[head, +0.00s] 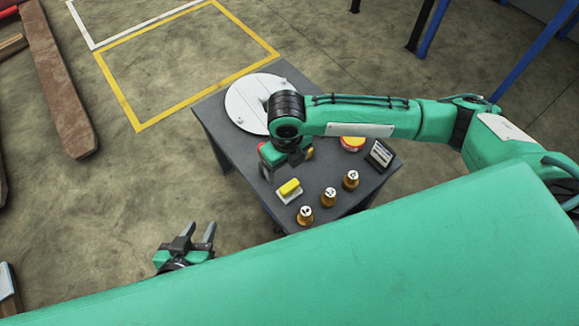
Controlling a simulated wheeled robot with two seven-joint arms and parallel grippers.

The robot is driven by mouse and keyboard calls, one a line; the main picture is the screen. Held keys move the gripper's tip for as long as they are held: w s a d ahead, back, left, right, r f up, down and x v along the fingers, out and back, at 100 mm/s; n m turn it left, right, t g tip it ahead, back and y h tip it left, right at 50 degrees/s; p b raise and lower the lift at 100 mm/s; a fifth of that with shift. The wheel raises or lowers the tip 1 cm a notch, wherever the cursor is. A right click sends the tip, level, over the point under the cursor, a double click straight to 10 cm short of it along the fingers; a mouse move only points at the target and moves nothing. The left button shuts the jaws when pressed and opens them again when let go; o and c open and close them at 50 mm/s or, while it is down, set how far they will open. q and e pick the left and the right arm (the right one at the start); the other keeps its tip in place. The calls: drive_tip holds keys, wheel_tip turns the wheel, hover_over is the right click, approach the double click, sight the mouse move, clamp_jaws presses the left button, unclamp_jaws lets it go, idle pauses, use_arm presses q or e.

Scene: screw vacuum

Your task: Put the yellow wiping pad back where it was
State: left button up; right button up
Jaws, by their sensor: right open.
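The yellow wiping pad (289,186) lies on a small white base (288,196) on the dark grey table, near its front left edge. My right gripper (284,167) reaches in from the right and hangs just behind the pad, pointing down. It is open, and I see nothing held in it. Its arm hides part of the table behind it. A bit of red and yellow (309,153) shows beside this gripper, mostly hidden. My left gripper (198,234) is off the table at the lower left, open and empty, with its fingers pointing up.
On the table (235,153) are a white round plate (243,106), several orange-brown pieces with white tops (329,195), a red and yellow round item (352,143) and a small dark panel (380,154).

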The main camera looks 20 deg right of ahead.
drive_tip(key=s+a+m+t+y, duration=0.2)
drive_tip(key=s+a+m+y, duration=0.15)
drive_tip(key=a+m, duration=0.35)
drive_tip(key=s+a+m+t+y, duration=0.1)
drive_tip(key=s+a+m+y, duration=0.2)
drive_tip(key=a+m+y, duration=0.3)
drive_tip(key=s+d+m+t+h, duration=0.1)
drive_tip(key=d+m+t, duration=0.3)
drive_tip(key=m, duration=0.8)
drive_tip(key=s+d+m+t+h, duration=0.2)
drive_tip(key=d+m, duration=0.6)
drive_tip(key=m, duration=0.4)
drive_tip(key=shift+s+d+t+h, duration=0.2)
drive_tip(key=shift+s+t+h, duration=0.1)
drive_tip(key=shift+t+h, duration=0.6)
drive_tip(key=shift+f, duration=0.1)
